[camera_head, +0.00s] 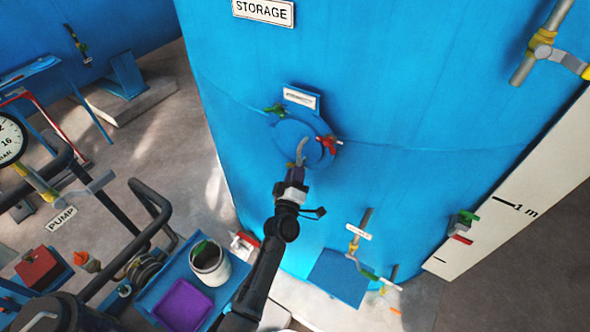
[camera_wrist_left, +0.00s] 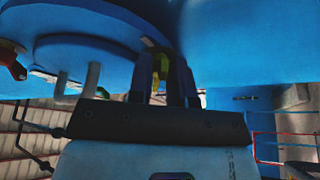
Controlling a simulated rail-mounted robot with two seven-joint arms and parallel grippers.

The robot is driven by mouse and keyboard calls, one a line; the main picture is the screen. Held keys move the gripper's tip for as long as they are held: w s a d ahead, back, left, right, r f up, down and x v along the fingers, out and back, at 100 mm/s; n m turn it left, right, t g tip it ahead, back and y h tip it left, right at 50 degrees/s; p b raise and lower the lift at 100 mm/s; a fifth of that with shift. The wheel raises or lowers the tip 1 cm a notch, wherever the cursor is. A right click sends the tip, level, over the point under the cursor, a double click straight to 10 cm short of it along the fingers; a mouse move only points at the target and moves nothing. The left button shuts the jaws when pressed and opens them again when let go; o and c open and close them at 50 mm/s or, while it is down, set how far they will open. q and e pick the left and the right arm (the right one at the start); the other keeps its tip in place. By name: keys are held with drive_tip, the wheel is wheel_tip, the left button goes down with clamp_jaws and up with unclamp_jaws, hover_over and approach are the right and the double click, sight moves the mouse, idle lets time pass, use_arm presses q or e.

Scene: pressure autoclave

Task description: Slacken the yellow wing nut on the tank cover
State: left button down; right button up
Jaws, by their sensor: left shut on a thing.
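The round blue tank cover (camera_head: 316,157) is on the side of the large blue storage tank, with a grey curved handle (camera_head: 301,148). A green wing nut (camera_head: 274,109) sits at its upper left and a red wing nut (camera_head: 327,142) at its right. The yellow wing nut (camera_wrist_left: 157,76) shows between the two dark fingers of my left gripper (camera_wrist_left: 166,80) at the cover's edge in the left wrist view. My left gripper (camera_head: 297,170) is shut on it. In the head view my gripper hides the yellow nut. My right gripper is in neither view.
Below the cover, a pipe with a valve (camera_head: 353,246) sticks out of the tank. A blue cart with a white bucket (camera_head: 211,266) and a purple tray (camera_head: 182,306) stands at lower left. A gauge (camera_head: 10,138) and black rails are further left.

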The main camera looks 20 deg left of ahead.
use_arm(q)
drive_tip(key=shift+n+p, duration=0.35)
drive_tip(key=shift+n, duration=0.35)
drive_tip(key=shift+g+y, duration=0.3)
drive_tip(key=c, duration=1.3)
unclamp_jaws()
drive_tip(key=shift+s, duration=0.1)
drive_tip(key=p+v, duration=0.4)
drive_tip(key=v, duration=0.9)
drive_tip(key=shift+s, duration=0.35)
